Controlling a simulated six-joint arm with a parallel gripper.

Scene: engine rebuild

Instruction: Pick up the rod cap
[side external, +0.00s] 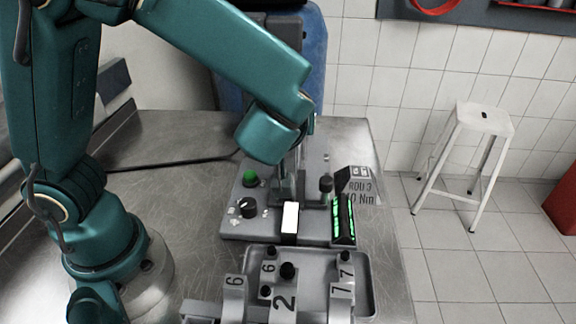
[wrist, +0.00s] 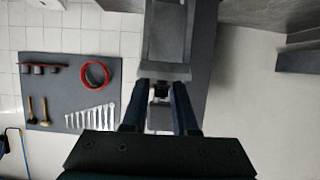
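A grey torque unit (side external: 240,222) with a green button, knobs and a lit green display stands behind the tray. A grey block (wrist: 167,45) shows beyond my fingertips. A white stool (side external: 484,120) stands on the floor at right.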

